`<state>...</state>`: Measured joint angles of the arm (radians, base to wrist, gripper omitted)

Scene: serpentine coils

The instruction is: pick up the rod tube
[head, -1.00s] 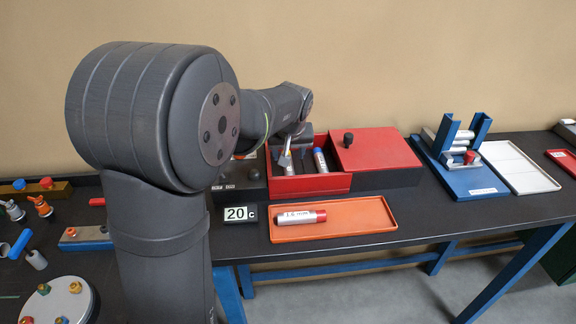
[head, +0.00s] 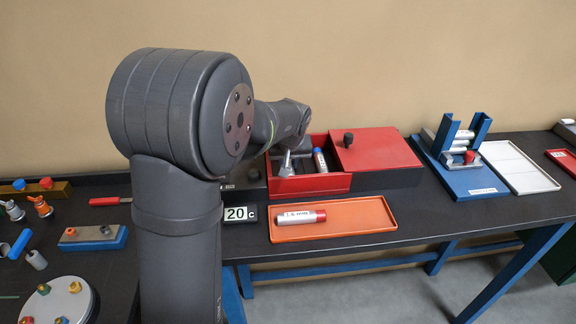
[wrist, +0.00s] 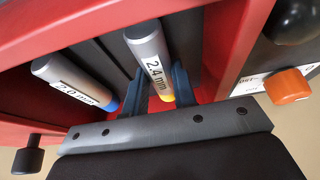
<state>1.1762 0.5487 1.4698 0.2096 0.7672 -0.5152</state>
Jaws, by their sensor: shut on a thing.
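The silver rod tube marked 2.4 mm (wrist: 146,48), with a yellow end, stands between the fingers of my gripper (wrist: 158,82) in the wrist view. My gripper is shut on it, inside the red box (wrist: 55,32). A second silver tube marked 2.0 mm (wrist: 70,82), with a blue end, lies in the box beside it, apart from the fingers. In the head view my gripper (head: 287,166) is at the left part of the open red box (head: 312,186); my arm partly hides it, and the held tube cannot be made out there.
A red lid (head: 375,150) with a black knob covers the box's right side. An orange tray (head: 355,215) in front holds a silver tube with a red end (head: 300,216). A display reading 20 C (head: 240,214) stands to its left. A blue stand (head: 450,165) is at the right.

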